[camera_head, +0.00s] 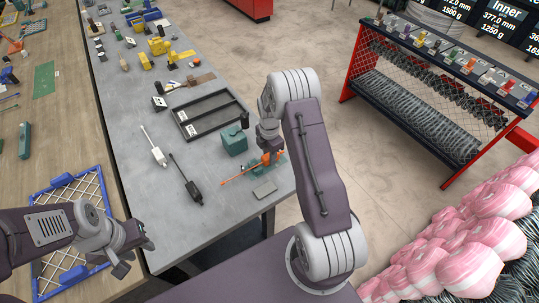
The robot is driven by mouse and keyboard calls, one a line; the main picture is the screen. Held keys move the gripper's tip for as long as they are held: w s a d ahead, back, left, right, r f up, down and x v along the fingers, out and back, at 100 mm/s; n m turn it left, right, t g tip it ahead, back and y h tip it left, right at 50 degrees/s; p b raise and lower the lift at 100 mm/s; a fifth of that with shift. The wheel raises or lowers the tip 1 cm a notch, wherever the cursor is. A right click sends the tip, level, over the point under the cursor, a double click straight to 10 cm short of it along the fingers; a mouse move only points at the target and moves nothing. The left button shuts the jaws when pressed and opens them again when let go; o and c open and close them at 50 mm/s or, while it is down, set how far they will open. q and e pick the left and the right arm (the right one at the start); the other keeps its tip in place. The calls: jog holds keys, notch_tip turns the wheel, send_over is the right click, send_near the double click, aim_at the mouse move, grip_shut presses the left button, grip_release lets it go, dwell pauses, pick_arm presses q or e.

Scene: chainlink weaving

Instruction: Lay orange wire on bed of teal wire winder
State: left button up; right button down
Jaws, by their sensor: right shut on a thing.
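The orange wire (238,177) is a thin straight length near the right edge of the grey table. It slants up to the right towards the teal wire winder (262,170), a small low device on the table. My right gripper (268,153) points down over the winder and is shut on the orange wire near its right end. The gripper and arm hide part of the winder, and I cannot tell whether the wire touches its bed. My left gripper (121,268) is away at the lower left, over the blue-framed mesh side; its finger opening is unclear.
A teal box (234,142) stands just left of the winder, with a black tray (182,116) behind it. A grey plate (264,189) lies in front. White and black hand tools (158,156) lie to the left. A blue frame with mesh (40,185) lies on the wooden table.

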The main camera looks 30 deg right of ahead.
jog(key=shift+f, duration=0.45)
jog(key=c, duration=1)
grip_release()
jog(key=shift+r, duration=0.1)
notch_tip(320, 180, up, 9)
jog(key=shift+b, duration=0.8)
